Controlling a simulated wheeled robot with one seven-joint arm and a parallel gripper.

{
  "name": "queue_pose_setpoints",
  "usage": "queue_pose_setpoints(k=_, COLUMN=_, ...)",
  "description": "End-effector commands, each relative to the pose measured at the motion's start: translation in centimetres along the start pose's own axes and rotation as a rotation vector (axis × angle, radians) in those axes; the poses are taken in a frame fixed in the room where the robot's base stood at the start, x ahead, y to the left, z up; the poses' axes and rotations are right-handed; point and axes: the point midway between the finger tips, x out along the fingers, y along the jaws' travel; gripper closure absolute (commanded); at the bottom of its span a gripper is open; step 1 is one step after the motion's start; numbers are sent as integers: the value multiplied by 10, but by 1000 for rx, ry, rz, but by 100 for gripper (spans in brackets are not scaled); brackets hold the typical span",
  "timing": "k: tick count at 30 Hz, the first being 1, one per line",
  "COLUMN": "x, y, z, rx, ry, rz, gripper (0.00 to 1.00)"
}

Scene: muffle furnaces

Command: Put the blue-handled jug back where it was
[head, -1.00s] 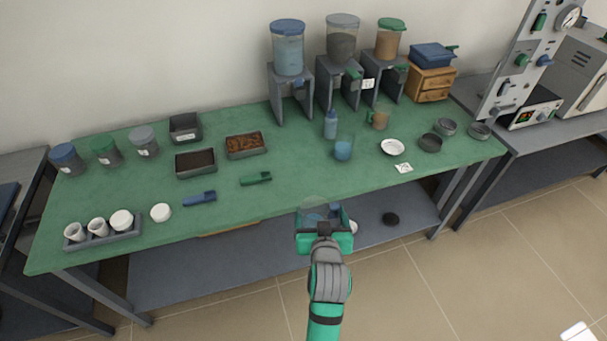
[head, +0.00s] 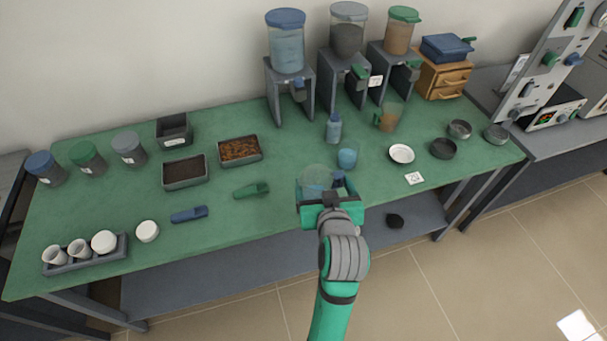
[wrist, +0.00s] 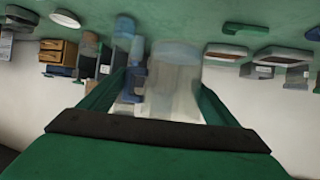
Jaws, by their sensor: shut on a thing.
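The blue-handled jug (head: 314,177) is a clear, see-through vessel with a blue handle (head: 338,180). My gripper (head: 329,193) is shut on it and holds it at the front edge of the green bench (head: 300,217) in the head view. In the wrist view the clear jug (wrist: 175,75) is blurred between the fingers, with its blue handle (wrist: 130,86) on the left side. I cannot tell its exact height above the bench. The gripper body hides its lower part.
Dispensers (head: 287,45) line the back.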

Motion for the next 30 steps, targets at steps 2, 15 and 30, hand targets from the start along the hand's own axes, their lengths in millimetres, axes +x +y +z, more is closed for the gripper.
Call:
queue_pose_setpoints(k=2, x=4, y=-1, z=0, rx=0, ry=0, rz=-1, gripper=63)
queue_pose_setpoints(k=15, x=95, y=-13, z=-3, rx=0, ry=0, rz=0, gripper=63)
queue_pose_setpoints(k=30, x=162, y=-22, z=27, rx=1, ry=0, rz=1, gripper=63)
